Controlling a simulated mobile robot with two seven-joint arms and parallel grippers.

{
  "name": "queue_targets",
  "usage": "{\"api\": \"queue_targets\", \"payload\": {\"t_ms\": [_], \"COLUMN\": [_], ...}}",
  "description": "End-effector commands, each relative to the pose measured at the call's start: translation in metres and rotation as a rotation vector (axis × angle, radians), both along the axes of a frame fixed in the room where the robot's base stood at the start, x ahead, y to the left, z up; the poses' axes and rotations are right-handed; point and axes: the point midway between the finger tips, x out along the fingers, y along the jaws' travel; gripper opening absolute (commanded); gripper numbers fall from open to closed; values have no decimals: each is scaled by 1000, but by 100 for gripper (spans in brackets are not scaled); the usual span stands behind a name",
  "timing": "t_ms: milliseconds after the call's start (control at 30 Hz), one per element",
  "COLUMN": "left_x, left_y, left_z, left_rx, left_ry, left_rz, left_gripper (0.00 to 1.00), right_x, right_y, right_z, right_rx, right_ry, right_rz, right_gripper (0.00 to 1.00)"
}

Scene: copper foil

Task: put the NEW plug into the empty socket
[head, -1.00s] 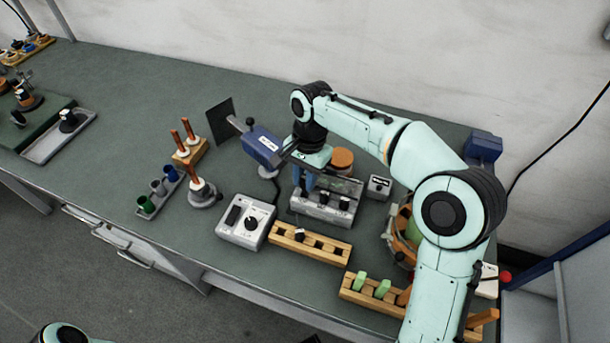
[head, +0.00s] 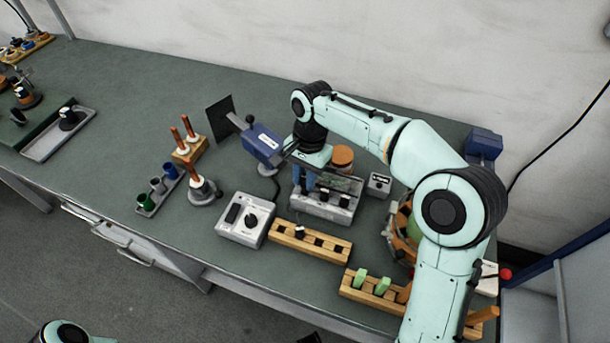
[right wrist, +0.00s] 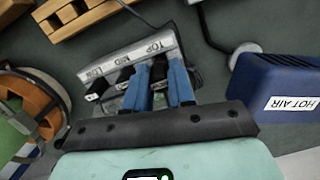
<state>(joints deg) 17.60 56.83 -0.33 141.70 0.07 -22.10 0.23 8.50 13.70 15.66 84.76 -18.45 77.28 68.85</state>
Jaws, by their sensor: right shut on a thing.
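The grey socket block (head: 322,208) stands on the bench. In the right wrist view the socket block (right wrist: 130,55) shows marks TOP, MID and LOW. Black plugs (right wrist: 97,90) sit at LOW and MID. My right gripper (head: 303,178) is over the TOP end of the block. In the right wrist view the blue fingers of my right gripper (right wrist: 160,82) are shut on a dark plug, mostly hidden between them. Its label does not show, and I cannot tell how deep it sits. My left gripper is not in view.
A wooden rack (head: 337,249) with one dark, white-topped piece stands in front of the block. A grey control box (head: 236,236) is left of it. The blue HOT AIR tool (head: 262,145) stands close to the gripper's left. A small meter box (head: 379,184) is at right.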

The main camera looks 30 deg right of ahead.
Motion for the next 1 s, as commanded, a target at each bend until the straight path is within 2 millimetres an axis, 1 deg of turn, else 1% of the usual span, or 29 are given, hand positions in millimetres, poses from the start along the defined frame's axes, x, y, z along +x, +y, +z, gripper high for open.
{"api": "queue_targets", "payload": {"t_ms": [167, 800, 1000], "left_x": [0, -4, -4], "left_y": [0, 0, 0], "left_z": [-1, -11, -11], "left_rx": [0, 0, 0], "left_ry": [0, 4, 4], "left_rz": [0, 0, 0], "left_gripper": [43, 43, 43], "right_x": [0, -1, 0], "right_y": [0, 0, 0], "right_z": [-1, -20, -21], "right_rx": [0, 0, 0], "right_ry": [1, 2, 1], "right_rz": [0, 0, 0], "right_gripper": [0, 0, 0]}}
